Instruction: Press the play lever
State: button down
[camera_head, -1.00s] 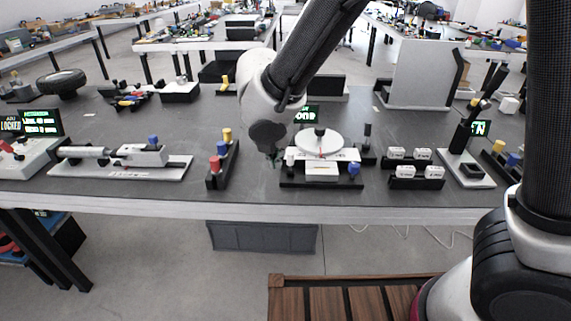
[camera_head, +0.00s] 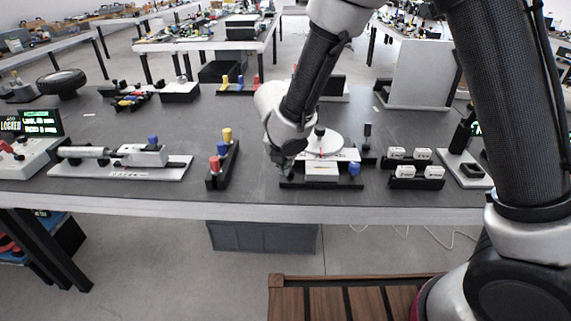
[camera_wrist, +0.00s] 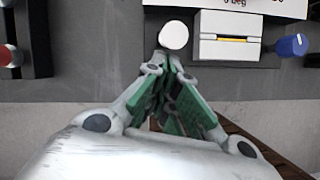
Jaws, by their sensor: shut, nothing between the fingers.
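I cannot tell for sure which part is the play lever. My gripper (camera_wrist: 168,62) is shut and empty, its tips right by the near side of the white knob; contact is unclear. In the head view it is at the device's left end (camera_head: 284,168).
A black rack with red, blue and yellow knobs (camera_head: 222,165) stands just left. White labelled blocks (camera_head: 405,172) sit on black holders to the right. The table's front edge (camera_head: 240,213) is close. Bare table lies between the left rack and the device.

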jog(key=shift+w+r, duration=0.45)
jog(key=shift+w, duration=0.4)
jog(key=shift+w+r, duration=0.45)
jog(key=shift+w, duration=0.4)
jog(key=shift+r, duration=0.1)
